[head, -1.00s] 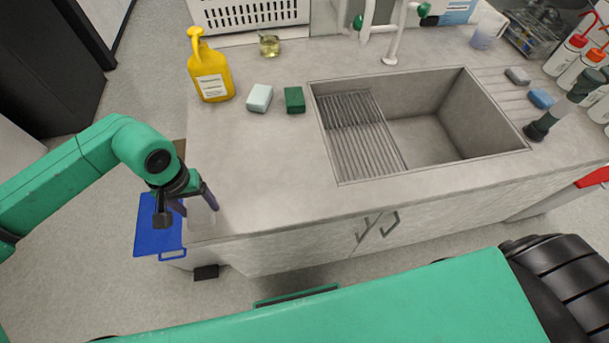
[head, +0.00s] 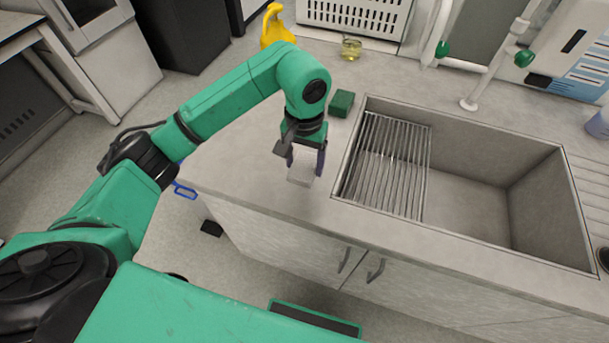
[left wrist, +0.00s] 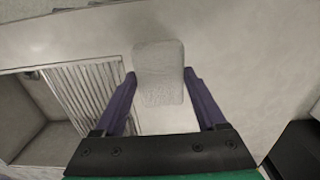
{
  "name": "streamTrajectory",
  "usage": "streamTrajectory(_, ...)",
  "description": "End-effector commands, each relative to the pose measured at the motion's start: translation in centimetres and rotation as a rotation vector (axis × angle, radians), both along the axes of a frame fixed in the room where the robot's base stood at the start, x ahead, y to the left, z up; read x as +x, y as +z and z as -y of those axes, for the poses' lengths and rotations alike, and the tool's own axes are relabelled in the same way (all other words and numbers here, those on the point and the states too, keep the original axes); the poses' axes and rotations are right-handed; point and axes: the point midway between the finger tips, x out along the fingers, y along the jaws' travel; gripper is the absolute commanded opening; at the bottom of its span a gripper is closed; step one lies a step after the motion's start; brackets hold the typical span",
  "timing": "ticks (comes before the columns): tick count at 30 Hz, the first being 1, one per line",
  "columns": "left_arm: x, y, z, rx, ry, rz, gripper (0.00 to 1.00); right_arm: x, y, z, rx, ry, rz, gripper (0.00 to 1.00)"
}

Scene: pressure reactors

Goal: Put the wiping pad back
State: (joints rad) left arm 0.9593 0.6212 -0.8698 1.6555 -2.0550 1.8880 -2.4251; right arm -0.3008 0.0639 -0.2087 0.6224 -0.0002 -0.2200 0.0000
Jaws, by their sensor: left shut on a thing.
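My left gripper (head: 306,162) is over the counter, just left of the sink's ribbed drain rack. It is shut on a whitish wiping pad (head: 302,168), which hangs between its two purple fingers. The pad also shows in the left wrist view (left wrist: 159,72), its far end reaching past the fingertips. I cannot tell whether the pad touches the counter. My right gripper is not in view.
A green sponge (head: 341,103) lies behind my gripper, near the sink's back left corner. A yellow bottle (head: 275,27) and a small glass vessel (head: 351,47) stand farther back. The sink (head: 468,205) is to the right. Counter (head: 245,160) to the left is clear.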

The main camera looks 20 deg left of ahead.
Motion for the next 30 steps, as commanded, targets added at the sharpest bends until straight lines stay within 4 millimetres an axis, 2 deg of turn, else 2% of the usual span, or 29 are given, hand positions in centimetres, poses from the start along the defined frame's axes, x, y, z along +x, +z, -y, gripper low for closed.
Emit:
streamTrajectory(1, -0.1, -0.8, 0.0, 0.000, 0.000, -0.005, 0.21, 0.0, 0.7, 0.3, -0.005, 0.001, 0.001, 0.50)
streamTrajectory(9, -0.1, -5.6, 0.0, -0.001, 0.001, -0.003, 0.21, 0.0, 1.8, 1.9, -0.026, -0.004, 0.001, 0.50)
streamTrajectory(21, 0.0, -6.7, 0.0, 0.000, 0.000, 0.003, 0.21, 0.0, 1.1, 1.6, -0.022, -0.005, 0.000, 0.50)
streamTrajectory(22, 0.0, -6.6, 0.0, 0.000, 0.000, 0.003, 0.81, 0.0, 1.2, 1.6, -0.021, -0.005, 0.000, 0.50)
streamTrajectory(23, 0.0, -6.5, 0.0, 0.000, 0.000, 0.003, 0.92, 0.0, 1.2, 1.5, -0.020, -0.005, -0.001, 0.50)
streamTrajectory(24, 0.0, -6.5, 0.0, 0.000, 0.000, 0.002, 1.00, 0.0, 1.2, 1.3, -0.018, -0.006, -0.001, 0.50)
streamTrajectory(30, 0.0, -6.5, 0.0, 0.000, 0.000, 0.002, 1.00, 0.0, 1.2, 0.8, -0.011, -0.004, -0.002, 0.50)
